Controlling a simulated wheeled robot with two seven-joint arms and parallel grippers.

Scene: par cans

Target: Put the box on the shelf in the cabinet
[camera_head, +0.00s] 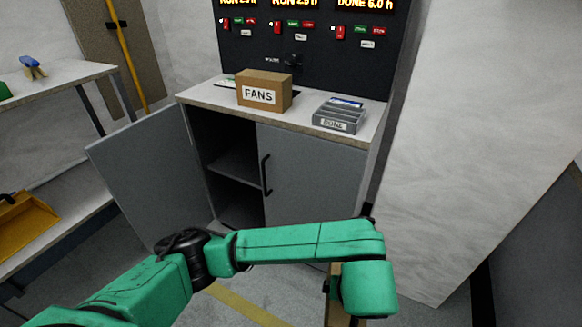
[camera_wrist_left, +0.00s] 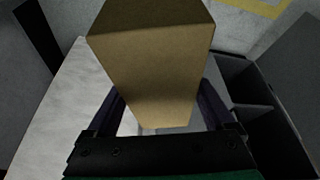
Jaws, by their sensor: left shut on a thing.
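A plain brown cardboard box (camera_wrist_left: 155,60) is held between the two fingers of my left gripper (camera_wrist_left: 160,115) in the left wrist view. In the head view my green left arm hides most of this box; only a brown strip (camera_head: 336,310) shows beside the wrist. It is in front of the grey cabinet (camera_head: 310,178), low and apart from it. The cabinet's left door (camera_head: 145,175) stands open and its right door is shut. A grey shelf (camera_head: 236,168) shows inside the dark opening, with no object visible on it. My right gripper is not in view.
A second cardboard box labelled FANS (camera_head: 262,92) and a grey tray labelled DONE (camera_head: 338,117) stand on the cabinet top. The open door juts out at the left of the opening. A bench (camera_head: 75,72) is at the far left. A pale wall is at right.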

